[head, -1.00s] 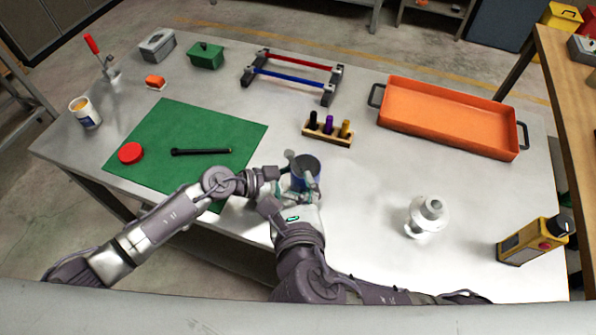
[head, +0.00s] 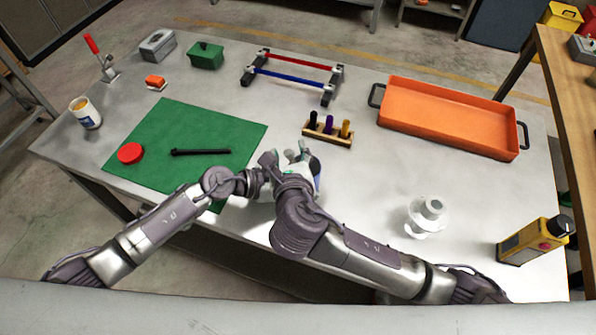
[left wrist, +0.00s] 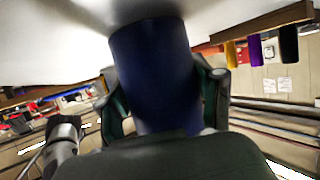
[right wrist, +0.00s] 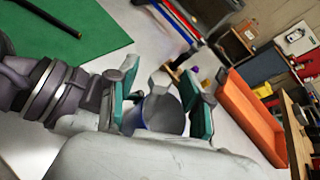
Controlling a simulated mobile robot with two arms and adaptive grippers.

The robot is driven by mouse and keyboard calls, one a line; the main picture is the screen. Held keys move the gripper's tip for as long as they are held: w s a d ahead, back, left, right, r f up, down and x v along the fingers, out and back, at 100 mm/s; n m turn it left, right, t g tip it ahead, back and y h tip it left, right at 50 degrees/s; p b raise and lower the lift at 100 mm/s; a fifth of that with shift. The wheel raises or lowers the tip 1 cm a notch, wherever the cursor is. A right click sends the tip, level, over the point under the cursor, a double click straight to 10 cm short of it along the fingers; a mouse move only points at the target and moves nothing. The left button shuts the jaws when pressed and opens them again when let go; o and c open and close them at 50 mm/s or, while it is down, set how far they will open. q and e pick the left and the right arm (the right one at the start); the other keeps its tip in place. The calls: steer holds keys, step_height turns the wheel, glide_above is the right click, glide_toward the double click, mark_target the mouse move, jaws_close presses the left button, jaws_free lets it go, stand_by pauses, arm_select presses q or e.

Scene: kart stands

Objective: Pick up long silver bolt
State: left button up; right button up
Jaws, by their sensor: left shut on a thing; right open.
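A dark blue cup (head: 317,166) is partly hidden behind my right gripper in the head view. It fills the middle of the left wrist view (left wrist: 155,75), and its open mouth shows in the right wrist view (right wrist: 158,114). My left gripper (left wrist: 162,92) is shut on the cup, fingers on either side. A silver-grey piece with a faceted end (right wrist: 159,82), which looks like the long silver bolt, sticks up from the cup; its lower part is hidden. My right gripper (right wrist: 162,92) is open, fingers on either side of this piece, above the cup (head: 298,152).
A green mat (head: 210,125) with a black rod (head: 200,152) and a red disc (head: 130,153) lies left. A wooden holder (head: 327,138) with coloured pegs stands just behind the cup. An orange tray (head: 450,125) and a white flanged part (head: 428,215) are right.

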jaws_close()
steer(key=shift+r, duration=0.1)
stand_by(0.5)
step_height(320, 180, up, 18)
stand_by(0.4)
arm_select(q)
steer(key=o, duration=1.2)
